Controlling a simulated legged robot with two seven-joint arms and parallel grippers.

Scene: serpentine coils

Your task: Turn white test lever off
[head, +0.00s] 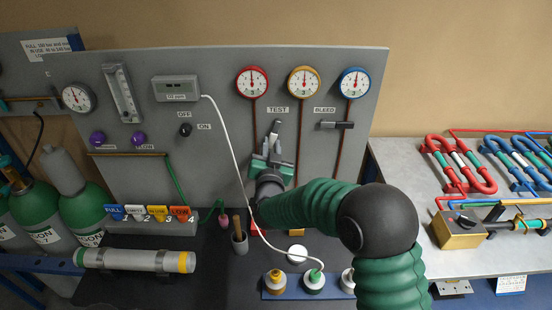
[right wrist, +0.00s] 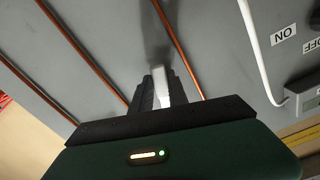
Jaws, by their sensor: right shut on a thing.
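The white test lever (head: 277,127) stands roughly upright on the grey panel, just below the TEST label (head: 277,110). My right gripper (head: 271,146) reaches up to it from below and is shut on it. In the right wrist view the white lever (right wrist: 162,84) shows between the two dark fingers of the right gripper (right wrist: 160,92). Part of the lever is hidden by the fingers. My left gripper is not in view.
The dark BLEED lever (head: 338,125) lies level to the right. Red (head: 252,82), yellow (head: 303,82) and blue (head: 354,83) gauges sit above. A white hose (head: 228,140) hangs left of the gripper. Copper pipes run down the panel. Coils (head: 458,165) lie on the right-hand table.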

